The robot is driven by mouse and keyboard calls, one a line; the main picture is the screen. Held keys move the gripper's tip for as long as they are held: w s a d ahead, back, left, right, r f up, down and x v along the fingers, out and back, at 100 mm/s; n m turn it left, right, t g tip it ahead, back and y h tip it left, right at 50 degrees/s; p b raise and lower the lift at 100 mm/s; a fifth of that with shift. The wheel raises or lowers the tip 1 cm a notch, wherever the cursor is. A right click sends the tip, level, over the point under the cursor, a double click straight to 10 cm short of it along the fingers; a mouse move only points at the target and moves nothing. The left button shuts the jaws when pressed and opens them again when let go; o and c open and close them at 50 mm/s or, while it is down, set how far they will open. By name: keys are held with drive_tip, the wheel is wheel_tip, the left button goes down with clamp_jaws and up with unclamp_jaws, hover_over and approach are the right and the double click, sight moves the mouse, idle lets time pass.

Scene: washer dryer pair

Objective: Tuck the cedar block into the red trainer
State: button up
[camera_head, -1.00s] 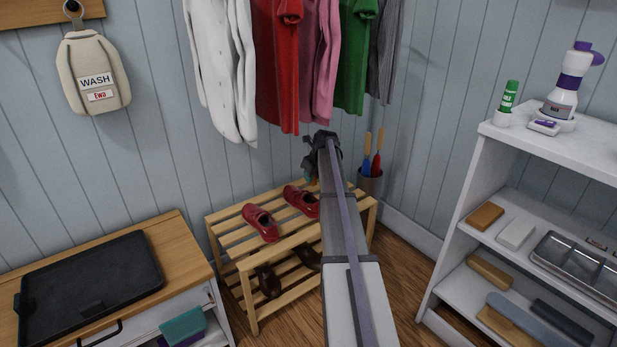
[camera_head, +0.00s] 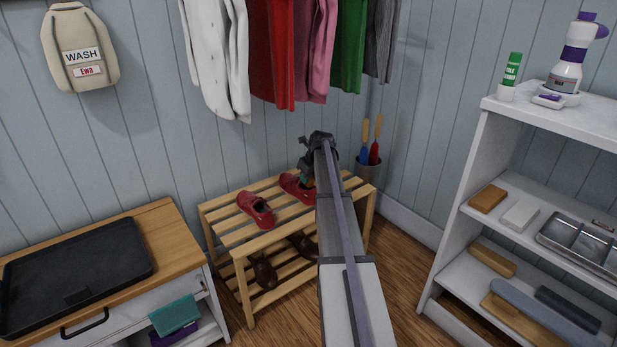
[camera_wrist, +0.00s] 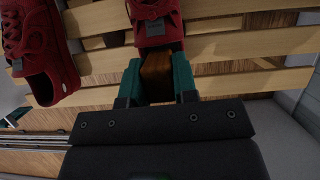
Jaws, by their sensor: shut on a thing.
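A pair of red trainers stands on the top of a slatted wooden shoe rack. The left trainer (camera_head: 256,209) is clear of my arm; it also shows at the left of the wrist view (camera_wrist: 38,55). The right trainer (camera_head: 295,187) is at my gripper; the wrist view shows it just beyond the fingertips (camera_wrist: 155,22). My gripper (camera_wrist: 157,80) has green fingers shut on the brown cedar block (camera_wrist: 157,72). The block is close to the right trainer's opening; I cannot tell whether it touches or enters it. In the head view my arm hides the block.
The shoe rack (camera_head: 238,237) has dark shoes (camera_head: 264,272) on its lower level. Clothes hang above it. A pot of brushes (camera_head: 368,172) stands behind right. A white shelf unit (camera_head: 470,150) is at right, a wooden-topped cabinet (camera_head: 180,245) at left.

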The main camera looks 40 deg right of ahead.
drive_tip(key=shift+f+b, duration=0.75)
drive_tip(key=shift+b, duration=0.05)
drive_tip(key=o, duration=1)
drive_tip(key=shift+r, duration=0.1)
wheel_tip(320, 180, up, 9)
drive_tip(key=p, duration=0.9)
drive_tip(key=shift+r, duration=0.1)
